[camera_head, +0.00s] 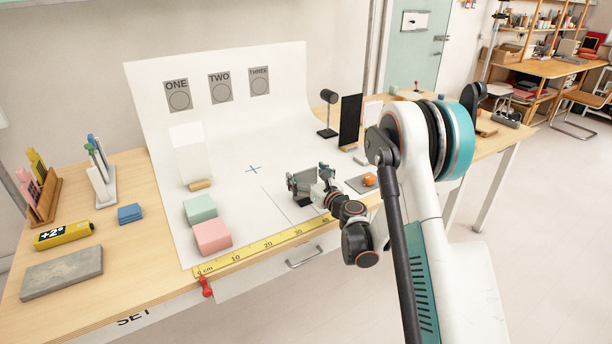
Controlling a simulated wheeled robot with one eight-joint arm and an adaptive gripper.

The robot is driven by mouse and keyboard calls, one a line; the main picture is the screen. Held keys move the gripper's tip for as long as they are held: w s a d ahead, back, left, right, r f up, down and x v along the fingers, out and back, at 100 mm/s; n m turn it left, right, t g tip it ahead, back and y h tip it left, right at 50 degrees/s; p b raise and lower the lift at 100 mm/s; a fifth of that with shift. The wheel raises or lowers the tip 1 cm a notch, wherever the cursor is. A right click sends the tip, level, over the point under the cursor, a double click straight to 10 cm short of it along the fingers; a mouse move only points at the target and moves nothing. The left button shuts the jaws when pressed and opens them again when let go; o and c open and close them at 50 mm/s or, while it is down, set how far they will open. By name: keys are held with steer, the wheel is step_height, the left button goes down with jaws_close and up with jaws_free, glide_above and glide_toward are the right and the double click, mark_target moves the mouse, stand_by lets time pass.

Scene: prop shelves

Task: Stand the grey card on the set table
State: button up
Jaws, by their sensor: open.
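The set table (130,262) is a wooden table with a white paper sweep (262,222) curving up at its back. My gripper (307,182) is low over the right front part of the sweep, and its jaws are open. A small grey panel, seemingly the grey card (303,187), shows upright between or just beside the fingers. The fingers partly hide it, and I cannot tell whether its lower edge touches the table.
A yellow ruler (262,247) runs along the front edge. Pink (212,237) and green (200,208) blocks stand left. Right of my gripper, an orange ball (369,180) sits on a grey mat; a black panel (349,120) stands behind. The sweep's middle, around a blue cross (253,170), is clear.

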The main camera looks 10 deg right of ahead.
steer(key=shift+r, duration=0.15)
steer(key=p+v, duration=0.2)
steer(key=v, duration=0.5)
steer(key=s+a+r+n+g, duration=0.3)
steer(key=s+a+r+n, duration=0.1)
steer(key=s+r+n, duration=0.4)
steer(key=s+a+r+n+g, duration=0.35)
steer(key=s+r+n, duration=0.25)
steer(key=n, duration=0.3)
steer(key=s+d+n+g+h, duration=0.2)
steer(key=s+n, duration=0.5)
steer(key=s, duration=0.6)
steer(key=s+d+f+n+g+h, duration=0.1)
steer(key=s+d+n+h, duration=0.2)
steer(key=s+n, duration=0.5)
steer(key=s, duration=0.5)
steer(key=shift+s+d+f+g+h, duration=0.15)
steer(key=shift+s+f+g+h, duration=0.1)
steer(key=shift+g+h, duration=0.1)
